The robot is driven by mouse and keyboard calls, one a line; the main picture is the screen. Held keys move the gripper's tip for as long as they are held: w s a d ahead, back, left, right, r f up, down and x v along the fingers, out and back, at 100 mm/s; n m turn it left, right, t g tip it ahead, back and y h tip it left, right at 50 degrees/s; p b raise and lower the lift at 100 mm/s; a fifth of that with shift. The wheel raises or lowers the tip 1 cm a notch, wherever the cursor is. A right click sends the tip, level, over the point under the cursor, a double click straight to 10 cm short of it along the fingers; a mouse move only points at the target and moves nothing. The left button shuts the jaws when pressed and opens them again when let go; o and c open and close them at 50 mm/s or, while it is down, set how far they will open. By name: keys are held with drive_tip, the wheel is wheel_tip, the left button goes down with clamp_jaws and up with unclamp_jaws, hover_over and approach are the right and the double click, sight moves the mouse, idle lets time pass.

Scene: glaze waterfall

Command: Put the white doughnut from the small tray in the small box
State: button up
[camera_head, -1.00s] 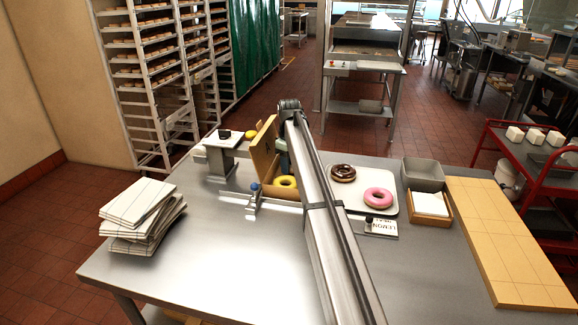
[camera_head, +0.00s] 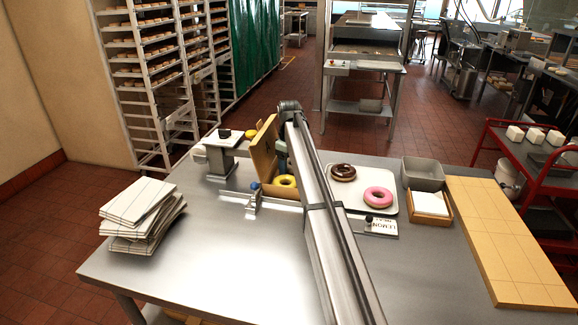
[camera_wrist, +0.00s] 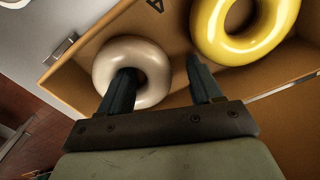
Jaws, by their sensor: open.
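The white doughnut (camera_wrist: 155,72) lies inside the cardboard box (camera_wrist: 175,20) in the wrist view, beside a yellow doughnut (camera_wrist: 213,45). My gripper (camera_wrist: 159,66) is open over the box. Its left finger overlaps the white doughnut's hole and its right finger is beyond the ring's right side. I cannot tell whether either finger touches the ring. In the head view the box (camera_head: 264,152) stands with its lid raised and the yellow doughnut (camera_head: 286,181) showing. My arm hides the white doughnut and most of the gripper there.
A white tray (camera_head: 352,207) right of my arm carries a brown and a pink doughnut. A grey bin (camera_head: 422,175) and a napkin holder (camera_head: 430,204) stand beside it. A small stand (camera_head: 222,160) is left of the box. Folded cloths (camera_head: 142,215) lie at the left; the front table is clear.

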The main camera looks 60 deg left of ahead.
sight(289, 166)
wheel_tip(289, 166, up, 12)
idle(0.6)
drive_tip(key=shift+r, duration=0.1)
